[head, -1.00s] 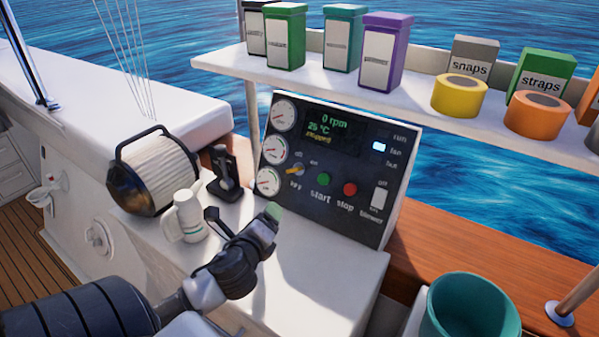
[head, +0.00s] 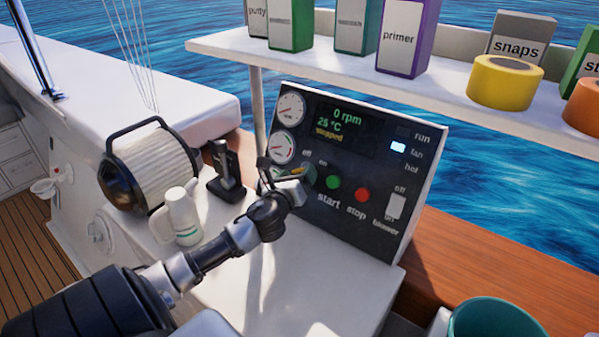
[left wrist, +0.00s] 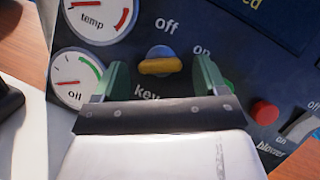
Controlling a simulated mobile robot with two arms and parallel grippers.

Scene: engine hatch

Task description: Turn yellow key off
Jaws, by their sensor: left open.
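The yellow key (left wrist: 160,66) sits on a round knob on the dark engine panel (head: 420,180). In the left wrist view its bar lies nearly level, with "off" above, "on" to the upper right and "key" below. My left gripper (left wrist: 161,76) is open, with one green-padded finger on each side of the key and gaps between. In the head view the left gripper (head: 287,174) is at the panel's lower left and partly covers the key and the lowest gauge. My right gripper is not in view.
Start (head: 333,182) and stop (head: 362,195) buttons and a blower switch (head: 397,207) sit right of the key. A shelf (head: 330,74) with boxes and tape overhangs the panel.

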